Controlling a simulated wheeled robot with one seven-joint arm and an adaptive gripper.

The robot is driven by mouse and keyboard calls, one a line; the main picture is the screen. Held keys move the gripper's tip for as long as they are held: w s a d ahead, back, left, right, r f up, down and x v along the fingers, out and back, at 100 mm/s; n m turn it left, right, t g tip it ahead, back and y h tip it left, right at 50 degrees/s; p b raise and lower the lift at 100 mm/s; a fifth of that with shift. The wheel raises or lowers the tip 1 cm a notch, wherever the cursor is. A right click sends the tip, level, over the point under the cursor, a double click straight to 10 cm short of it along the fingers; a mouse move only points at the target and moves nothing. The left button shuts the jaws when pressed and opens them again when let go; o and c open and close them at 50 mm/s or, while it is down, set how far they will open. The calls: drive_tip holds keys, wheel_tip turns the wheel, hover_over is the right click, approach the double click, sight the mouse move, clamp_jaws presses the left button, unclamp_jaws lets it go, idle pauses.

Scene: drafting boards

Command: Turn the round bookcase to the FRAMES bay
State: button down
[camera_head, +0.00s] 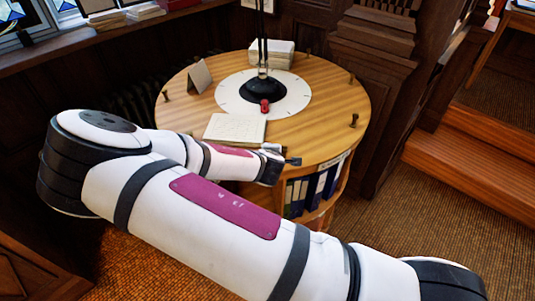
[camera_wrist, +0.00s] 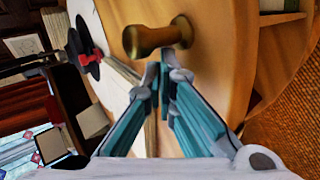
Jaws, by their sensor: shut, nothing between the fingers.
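The round bookcase (camera_head: 330,88) has a wooden top with several small knobs standing near its rim, one at the right (camera_head: 353,120). A white dial (camera_head: 232,98) with marks lies at its centre, with a red piece (camera_head: 265,105) on it. Blue and white binders (camera_head: 316,187) stand in the bay below the front right rim. A label strip (camera_head: 333,163) there is too small to read. My gripper (camera_head: 293,161) is shut and empty over the front edge of the top. In the wrist view a brass-coloured knob (camera_wrist: 157,37) is just beyond my fingertips (camera_wrist: 165,58); I cannot tell whether they touch.
A black lamp base (camera_head: 262,90) stands on the dial. Wooden panelling (camera_head: 372,75) stands close behind right. Steps (camera_head: 470,170) rise at the right; carpet (camera_head: 400,215) before them is clear.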

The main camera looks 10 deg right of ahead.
drive_tip(key=shift+d, duration=0.15)
drive_tip(key=shift+n+y, duration=0.3)
drive_tip(key=shift+n, duration=0.1)
drive_tip(key=shift+s+d, duration=0.15)
drive_tip(key=shift+d, duration=1.4)
drive_tip(key=shift+s+d, duration=0.15)
drive_tip(key=shift+d, duration=1.4)
drive_tip(key=shift+a, duration=0.2)
drive_tip(key=shift+a+r, duration=0.5)
drive_tip(key=shift+r, duration=0.1)
wheel_tip(320, 180, up, 8)
drive_tip(key=shift+f, duration=0.15)
